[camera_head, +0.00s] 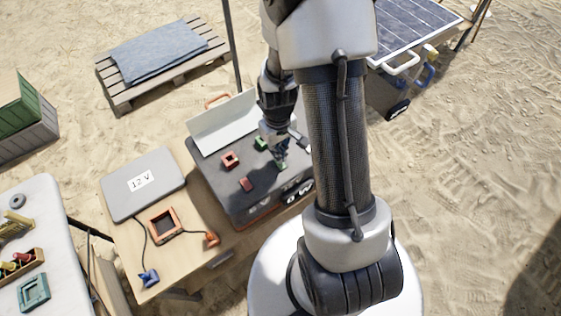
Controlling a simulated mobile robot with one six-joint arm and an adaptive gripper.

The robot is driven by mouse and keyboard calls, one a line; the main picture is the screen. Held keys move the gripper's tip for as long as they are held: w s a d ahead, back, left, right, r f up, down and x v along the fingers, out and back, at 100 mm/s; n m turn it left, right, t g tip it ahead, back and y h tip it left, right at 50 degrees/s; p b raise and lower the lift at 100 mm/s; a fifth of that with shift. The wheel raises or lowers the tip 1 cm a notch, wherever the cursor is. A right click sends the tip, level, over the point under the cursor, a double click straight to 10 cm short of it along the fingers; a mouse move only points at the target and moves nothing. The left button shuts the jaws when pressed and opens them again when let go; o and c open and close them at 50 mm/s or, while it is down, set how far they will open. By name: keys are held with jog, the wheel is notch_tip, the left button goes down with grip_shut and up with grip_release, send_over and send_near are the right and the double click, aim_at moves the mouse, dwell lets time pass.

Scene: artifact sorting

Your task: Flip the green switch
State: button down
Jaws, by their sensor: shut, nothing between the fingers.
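A dark box (225,183) with a raised pale lid (222,122) stands on a wooden table. On its top are a red square socket-like piece (230,160), a green one (261,144) and a small red switch-like piece (246,184). A small green piece (283,166), which looks like the green switch, shows at the box's right part. My gripper (281,161) points down right at this green piece, shut, with nothing held. The fingertips partly cover it; I cannot tell whether they touch it or which way it is tipped.
A grey "12 V" case (143,184), an orange-framed device (165,224) and blue (149,278) and orange (212,239) plugs on cables lie left of the box. A white table (62,225) stands at far left. A solar panel (412,22) is at upper right.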

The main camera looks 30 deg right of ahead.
jog(key=shift+f+b, duration=0.9)
jog(key=shift+f, duration=0.2)
dwell(0.6)
jog(key=shift+r+p, duration=2.85)
jog(key=shift+r, duration=0.65)
